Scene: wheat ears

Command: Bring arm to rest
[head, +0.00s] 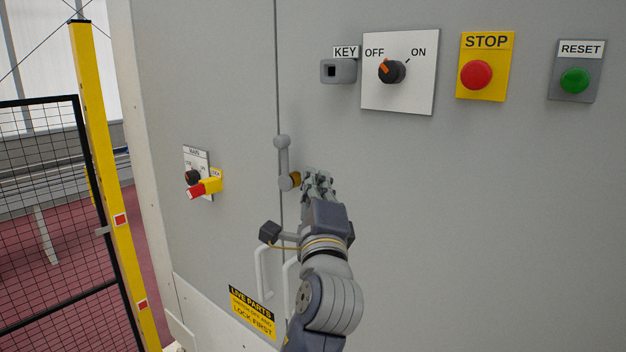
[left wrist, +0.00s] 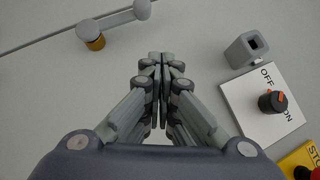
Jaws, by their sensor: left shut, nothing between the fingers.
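My left gripper (head: 318,180) is raised in front of the grey cabinet (head: 520,230). In the left wrist view its fingertips (left wrist: 161,58) are together with nothing between them. In the head view the fingers overlap the area just right of a grey swing latch (head: 283,155) with a brass-coloured part (head: 296,178). The left wrist view shows the latch (left wrist: 112,22) at the upper left, apart from the fingers. My right gripper is not in view.
The cabinet carries a KEY socket (head: 338,71), OFF/ON selector (head: 391,72), STOP button (head: 476,75) and RESET button (head: 574,80). A red and yellow switch (head: 205,188) sits left. Door handles (head: 262,273) are beside my forearm. A yellow post (head: 108,190) and mesh fence stand far left.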

